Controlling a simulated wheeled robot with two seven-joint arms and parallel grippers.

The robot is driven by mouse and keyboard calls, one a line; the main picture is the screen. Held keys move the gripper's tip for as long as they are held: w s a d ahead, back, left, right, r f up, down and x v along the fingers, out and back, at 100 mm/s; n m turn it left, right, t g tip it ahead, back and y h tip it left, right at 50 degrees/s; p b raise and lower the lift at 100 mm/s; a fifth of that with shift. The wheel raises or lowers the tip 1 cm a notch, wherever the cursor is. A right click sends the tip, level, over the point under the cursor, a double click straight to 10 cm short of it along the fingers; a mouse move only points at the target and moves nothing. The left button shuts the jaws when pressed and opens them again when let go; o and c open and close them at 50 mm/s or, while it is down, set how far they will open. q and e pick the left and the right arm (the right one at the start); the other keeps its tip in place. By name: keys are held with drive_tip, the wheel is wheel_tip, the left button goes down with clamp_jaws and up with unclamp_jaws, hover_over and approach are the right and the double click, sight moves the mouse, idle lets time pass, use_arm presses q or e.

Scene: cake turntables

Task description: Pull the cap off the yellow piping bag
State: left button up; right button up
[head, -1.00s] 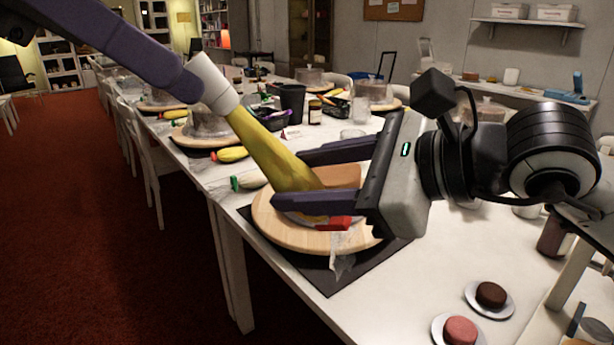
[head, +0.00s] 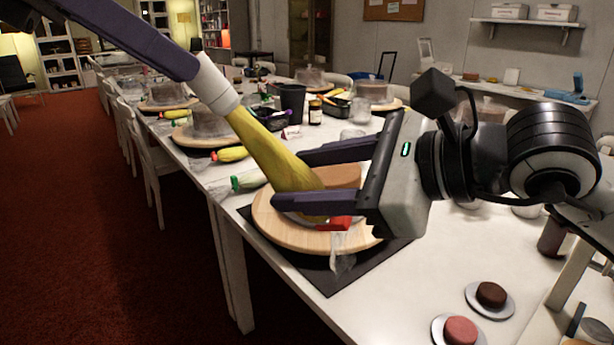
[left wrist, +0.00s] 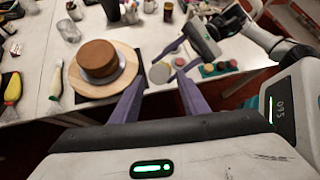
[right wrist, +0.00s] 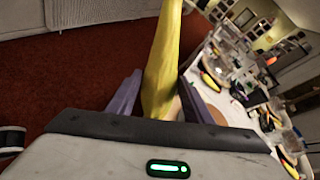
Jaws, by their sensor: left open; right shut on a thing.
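The yellow piping bag (head: 270,150) is held tilted over a turntable, its white cap (head: 212,86) at the upper end and a red clip (head: 340,222) at the lower end. My right gripper (head: 290,180) is shut on the bag's lower part. The bag also shows between its fingers in the right wrist view (right wrist: 160,70). My left gripper (head: 185,65) comes in from the upper left and is open at the cap. In the left wrist view the cap (left wrist: 160,72) shows end-on between the open fingers and hides the bag; I cannot tell if they touch it.
Below the bag is a wooden turntable (head: 280,233) with a brown cake (left wrist: 98,58). A green-clipped piping bag (head: 250,180) and another yellow bag (head: 232,153) lie behind it. Small cakes on plates (head: 490,295) stand at the front right. A chair (head: 150,160) is left.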

use_arm(q)
drive_tip(key=shift+x, duration=1.1)
drive_tip(key=c, duration=1)
drive_tip(key=shift+o, duration=0.2)
drive_tip(key=shift+s+a+r, duration=0.15)
drive_tip(key=shift+a+r, duration=0.35)
drive_tip(key=shift+r, duration=0.3)
drive_tip(key=shift+s+a+r, duration=0.1)
drive_tip(key=shift+a+r, duration=0.45)
drive_tip(key=shift+r, duration=0.25)
drive_tip(key=shift+s+a+r, duration=0.15)
drive_tip(key=shift+a+r, duration=0.35)
drive_tip(key=shift+r, duration=0.3)
